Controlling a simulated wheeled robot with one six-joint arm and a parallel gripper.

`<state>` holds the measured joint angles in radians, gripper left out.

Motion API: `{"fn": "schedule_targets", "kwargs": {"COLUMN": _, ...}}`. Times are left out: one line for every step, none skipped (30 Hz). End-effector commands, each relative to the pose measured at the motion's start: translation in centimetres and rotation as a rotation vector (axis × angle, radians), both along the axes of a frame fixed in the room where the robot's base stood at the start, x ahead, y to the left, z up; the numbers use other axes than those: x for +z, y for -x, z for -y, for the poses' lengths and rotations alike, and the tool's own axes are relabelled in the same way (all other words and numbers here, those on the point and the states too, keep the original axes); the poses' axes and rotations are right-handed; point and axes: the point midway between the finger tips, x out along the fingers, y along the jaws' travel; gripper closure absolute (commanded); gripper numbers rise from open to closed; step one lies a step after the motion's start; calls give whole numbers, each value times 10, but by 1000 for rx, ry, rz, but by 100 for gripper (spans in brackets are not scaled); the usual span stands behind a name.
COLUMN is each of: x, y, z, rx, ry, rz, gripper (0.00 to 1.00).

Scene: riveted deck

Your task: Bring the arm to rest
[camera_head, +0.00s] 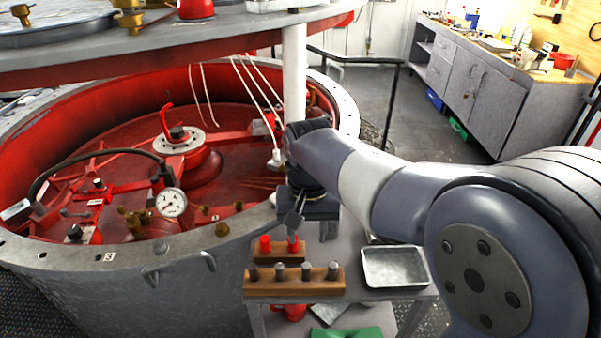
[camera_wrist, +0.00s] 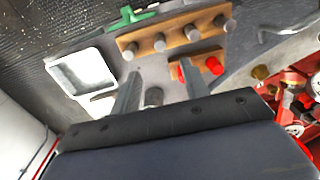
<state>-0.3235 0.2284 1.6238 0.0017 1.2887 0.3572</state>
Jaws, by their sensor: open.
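My gripper (camera_head: 310,230) hangs jaws down over the small cart by the drum, at the end of my arm, which reaches in from the right. In the wrist view its two fingers (camera_wrist: 159,72) are apart, with a grey cylinder (camera_wrist: 154,97) visible between them; I cannot tell its distance from them. The jaws do not close on anything. In the head view, a short wooden block (camera_head: 272,257) with red-topped pegs sits just below the gripper. A longer wooden block (camera_head: 320,288) with several grey pegs lies in front of it.
A shallow metal tray (camera_head: 395,267) lies right of the blocks. The large red-lined drum (camera_head: 343,115) stands at left, with a gauge (camera_head: 171,202) and hoses. A pale post (camera_head: 294,70) rises behind my gripper. Open floor (camera_head: 425,125) lies before the workbench (camera_head: 490,95).

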Motion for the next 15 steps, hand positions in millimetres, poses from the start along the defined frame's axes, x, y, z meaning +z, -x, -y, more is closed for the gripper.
{"fn": "schedule_targets", "kwargs": {"x": -6, "y": 0, "z": 0, "rx": 0, "ry": 1, "rz": -2, "gripper": 57}}
{"fn": "schedule_targets", "kwargs": {"x": -10, "y": 0, "z": 0, "rx": 0, "ry": 1, "rz": -3, "gripper": 57}}
{"fn": "schedule_targets", "kwargs": {"x": -16, "y": 1, "z": 0, "rx": 0, "ry": 1, "rz": -4, "gripper": 57}}
{"fn": "schedule_targets", "kwargs": {"x": -22, "y": 1, "z": 0, "rx": 0, "ry": 2, "rz": -5, "gripper": 57}}
{"fn": "schedule_targets", "kwargs": {"x": -27, "y": 1, "z": 0, "rx": 0, "ry": 2, "rz": -5, "gripper": 57}}
{"fn": "schedule_targets", "kwargs": {"x": -35, "y": 1, "z": 0, "rx": 0, "ry": 2, "rz": -6, "gripper": 57}}
{"fn": "schedule_targets", "kwargs": {"x": -41, "y": 1, "z": 0, "rx": 0, "ry": 2, "rz": -5, "gripper": 57}}
{"fn": "schedule_targets", "kwargs": {"x": -47, "y": 1, "z": 0, "rx": 0, "ry": 2, "rz": -6, "gripper": 57}}
{"fn": "schedule_targets", "kwargs": {"x": -55, "y": 1, "z": 0, "rx": 0, "ry": 2, "rz": -6, "gripper": 57}}
{"fn": "schedule_targets", "kwargs": {"x": -60, "y": 1, "z": 0, "rx": 0, "ry": 2, "rz": -5, "gripper": 57}}
{"fn": "schedule_targets", "kwargs": {"x": -66, "y": 1, "z": 0, "rx": 0, "ry": 2, "rz": -6, "gripper": 57}}
{"fn": "schedule_targets", "kwargs": {"x": -73, "y": 1, "z": 0, "rx": 0, "ry": 2, "rz": -5, "gripper": 57}}
{"fn": "schedule_targets", "kwargs": {"x": -78, "y": 1, "z": 0, "rx": 0, "ry": 2, "rz": -6, "gripper": 57}}
{"fn": "schedule_targets", "kwargs": {"x": -83, "y": 1, "z": 0, "rx": 0, "ry": 2, "rz": -4, "gripper": 57}}
{"fn": "schedule_targets", "kwargs": {"x": -88, "y": 1, "z": 0, "rx": 0, "ry": 2, "rz": -5, "gripper": 57}}
